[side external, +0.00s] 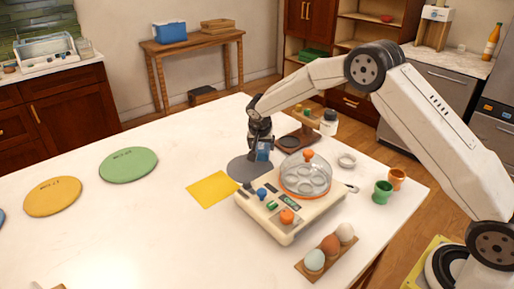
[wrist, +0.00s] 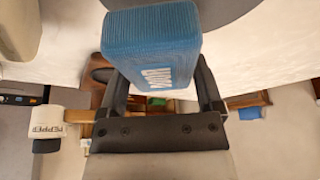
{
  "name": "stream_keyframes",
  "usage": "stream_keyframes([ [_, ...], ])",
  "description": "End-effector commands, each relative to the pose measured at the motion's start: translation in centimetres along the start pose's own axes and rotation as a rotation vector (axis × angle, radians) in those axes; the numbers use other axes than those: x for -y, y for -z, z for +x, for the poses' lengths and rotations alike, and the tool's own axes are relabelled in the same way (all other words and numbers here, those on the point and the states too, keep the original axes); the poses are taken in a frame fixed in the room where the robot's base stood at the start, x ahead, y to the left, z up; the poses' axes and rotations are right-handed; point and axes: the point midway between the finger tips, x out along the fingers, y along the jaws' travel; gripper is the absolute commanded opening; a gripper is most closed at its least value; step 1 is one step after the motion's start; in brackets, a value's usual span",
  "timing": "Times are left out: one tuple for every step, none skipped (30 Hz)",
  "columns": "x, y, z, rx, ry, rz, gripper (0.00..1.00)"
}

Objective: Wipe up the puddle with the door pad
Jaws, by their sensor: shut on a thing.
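A blue block-shaped pad (wrist: 150,35) with white lettering is held between the two dark fingers of my gripper (wrist: 162,85); the lettering is too unclear to read surely. In the side external view my gripper (side external: 261,146) points down with the blue pad (side external: 263,153) over a grey round patch (side external: 243,168) on the white counter. I cannot tell whether the pad touches the counter. No clear puddle shows; I cannot tell whether the grey patch is a mat or liquid.
A cream egg cooker (side external: 290,222) with a clear lid stands close in front of the gripper. A yellow square cloth (side external: 213,189) lies left. An egg rack (side external: 312,268), green cup (side external: 382,192) and spice rack (side external: 300,140) are nearby. The counter's left is mostly clear around round mats (side external: 128,165).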

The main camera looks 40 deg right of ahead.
Motion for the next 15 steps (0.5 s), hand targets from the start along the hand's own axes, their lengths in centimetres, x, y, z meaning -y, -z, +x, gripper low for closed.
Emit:
stream_keyframes([
  [0.1, 0.2, -0.5, -0.002, 0.001, 0.001, 0.37],
  [0.1, 0.4, -0.8, -0.002, 0.001, 0.001, 0.37],
  [0.1, 0.5, -1.1, -0.003, 0.002, 0.0, 0.37],
  [0.1, 0.6, -1.4, -0.003, 0.002, 0.0, 0.37],
  [0.1, 0.7, -1.6, -0.003, 0.002, 0.0, 0.37],
  [0.1, 0.8, -2.0, -0.003, 0.002, -0.001, 0.37],
  [0.1, 0.9, -2.2, -0.002, 0.002, 0.0, 0.37],
  [0.1, 1.1, -2.5, -0.002, 0.002, 0.0, 0.37],
  [0.1, 1.2, -2.8, -0.003, 0.002, 0.001, 0.37],
  [0.1, 1.3, -3.1, -0.003, 0.003, 0.001, 0.37],
  [0.1, 1.4, -3.3, -0.003, 0.003, 0.001, 0.37],
  [0.1, 1.5, -3.6, -0.002, 0.002, 0.001, 0.37],
  [0.1, 1.6, -3.8, -0.002, 0.002, 0.0, 0.37],
  [0.1, 1.6, -4.0, -0.002, 0.002, 0.0, 0.37],
  [0.1, 1.7, -4.2, -0.002, 0.002, 0.0, 0.37],
])
